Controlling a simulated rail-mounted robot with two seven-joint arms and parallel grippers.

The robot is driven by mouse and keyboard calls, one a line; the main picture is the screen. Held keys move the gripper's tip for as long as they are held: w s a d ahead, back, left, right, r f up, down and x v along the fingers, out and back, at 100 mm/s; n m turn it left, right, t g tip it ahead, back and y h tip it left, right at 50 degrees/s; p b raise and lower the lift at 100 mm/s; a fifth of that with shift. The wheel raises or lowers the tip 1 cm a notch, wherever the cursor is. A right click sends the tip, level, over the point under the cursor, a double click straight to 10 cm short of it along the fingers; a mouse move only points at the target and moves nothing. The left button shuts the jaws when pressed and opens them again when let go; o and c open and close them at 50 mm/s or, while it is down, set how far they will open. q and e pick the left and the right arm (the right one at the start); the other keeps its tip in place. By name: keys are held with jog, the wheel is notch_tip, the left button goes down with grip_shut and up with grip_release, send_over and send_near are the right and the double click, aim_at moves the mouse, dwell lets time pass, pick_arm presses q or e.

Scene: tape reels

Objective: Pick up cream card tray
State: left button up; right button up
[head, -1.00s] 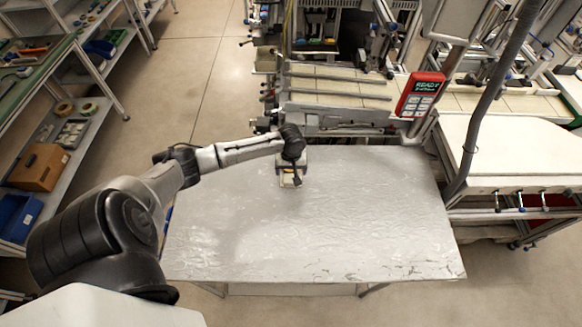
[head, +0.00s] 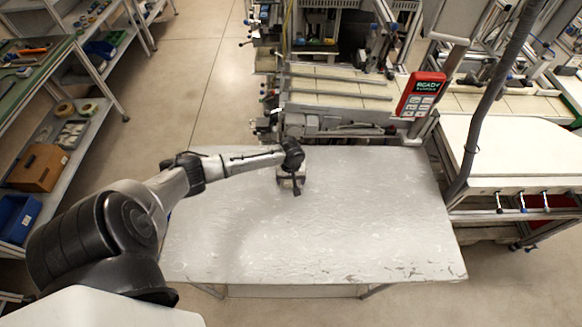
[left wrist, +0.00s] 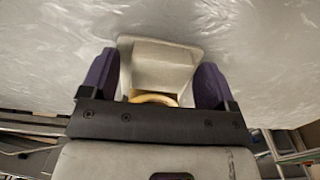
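The cream card tray (left wrist: 160,68) shows in the left wrist view between the two purple fingers of my left gripper (left wrist: 155,80). A yellow ring-shaped piece (left wrist: 154,99) shows at the tray's near end, partly hidden by the gripper body. In the head view my left gripper (head: 292,181) is small, over the far middle of the grey table. The tray is hard to make out there, and any gap between it and the table is unclear. My right gripper is not in view.
The grey table (head: 330,225) is otherwise bare, with wide free room in front and to the right. A machine bench with a red READY box (head: 421,94) stands behind it. Shelves with a brown box (head: 38,167) and tape reels (head: 88,109) stand at the left.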

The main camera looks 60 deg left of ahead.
pick_arm(q)
jog(key=c, duration=1)
jog(key=shift+r, duration=0.8)
notch_tip(320, 180, up, 3)
jog(key=shift+f+p, duration=0.2)
jog(key=shift+p, duration=0.15)
jog(key=w+d+r, duration=0.4)
jog(key=d+r, duration=0.2)
jog(key=d, duration=0.5)
jog(key=shift+r+p, duration=0.3)
jog(key=shift+r, duration=0.1)
